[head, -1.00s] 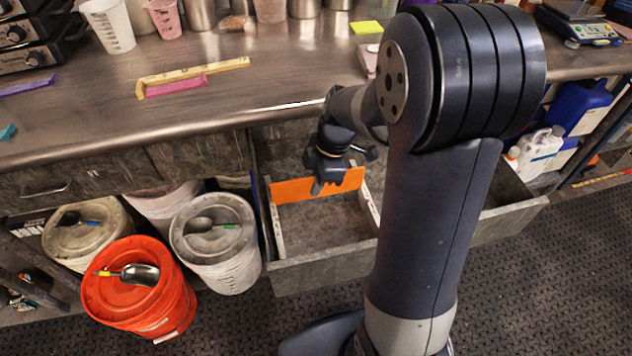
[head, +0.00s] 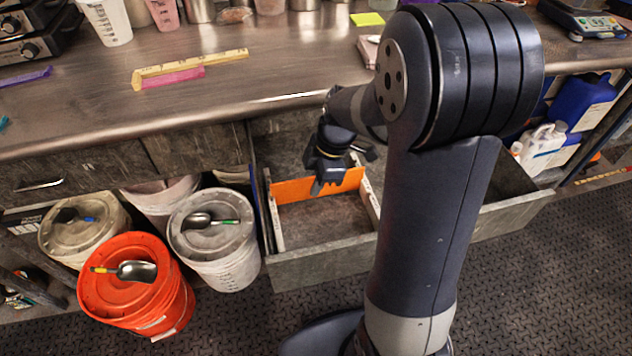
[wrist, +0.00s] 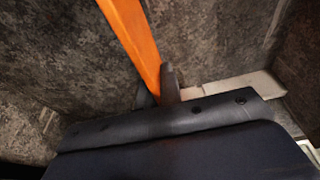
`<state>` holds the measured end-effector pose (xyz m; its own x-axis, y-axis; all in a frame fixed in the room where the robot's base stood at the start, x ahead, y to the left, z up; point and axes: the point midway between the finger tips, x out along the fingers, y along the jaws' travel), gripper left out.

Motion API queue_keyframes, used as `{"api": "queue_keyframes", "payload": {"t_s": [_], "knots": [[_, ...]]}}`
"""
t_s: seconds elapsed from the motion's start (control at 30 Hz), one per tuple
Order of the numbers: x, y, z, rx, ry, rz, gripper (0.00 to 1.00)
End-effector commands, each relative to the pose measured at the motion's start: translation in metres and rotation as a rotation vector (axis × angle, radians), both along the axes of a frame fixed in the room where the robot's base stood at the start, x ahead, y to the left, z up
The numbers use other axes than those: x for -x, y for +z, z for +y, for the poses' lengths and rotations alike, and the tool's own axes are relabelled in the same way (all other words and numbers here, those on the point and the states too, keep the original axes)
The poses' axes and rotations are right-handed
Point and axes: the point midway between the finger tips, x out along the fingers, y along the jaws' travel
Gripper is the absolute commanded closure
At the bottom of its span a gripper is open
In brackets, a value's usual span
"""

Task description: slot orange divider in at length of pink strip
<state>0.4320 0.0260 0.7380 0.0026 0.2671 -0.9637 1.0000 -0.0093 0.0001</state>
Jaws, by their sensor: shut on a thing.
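The orange divider (head: 291,191) is a flat panel held on edge across the open drawer (head: 322,261), between two pale slotted side rails, the left one (head: 276,221) and the right one (head: 368,199). My gripper (head: 327,184) is shut on the divider near its right part. In the wrist view the divider (wrist: 133,38) runs up from the fingers. Whether its ends sit in the rail slots cannot be told. The pink strip (head: 172,78) lies on the metal counter beside a yellow ruler (head: 200,66).
Lidded buckets stand left of the drawer: an orange one (head: 135,300) and several pale ones, such as this one (head: 215,250), with scoops on top. Jugs (head: 540,148) stand on a shelf at right. My arm hides the drawer's right part.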

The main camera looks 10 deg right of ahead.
Motion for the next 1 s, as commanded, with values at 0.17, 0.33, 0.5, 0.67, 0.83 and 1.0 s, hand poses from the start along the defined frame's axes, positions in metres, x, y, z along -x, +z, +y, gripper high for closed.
{"api": "queue_keyframes", "payload": {"t_s": [0.17, 0.33, 0.5, 0.67, 0.83, 1.0], "knots": [[0.0, -0.0059, 0.0, 0.0, 0.0, 0.0, 1.0], [0.0, -0.01, 0.0, 0.0, 0.0, 0.0, 1.0], [0.0, -0.0087, 0.0, 0.0, 0.0, 0.0, 0.83], [0.0, -0.0087, 0.0, 0.0, 0.0, 0.0, 0.7], [0.0001, -0.0088, 0.0, 0.0, 0.0, 0.0, 0.69], [-0.0004, -0.0008, -0.002, 0.0, -0.001, -0.002, 0.69]]}}
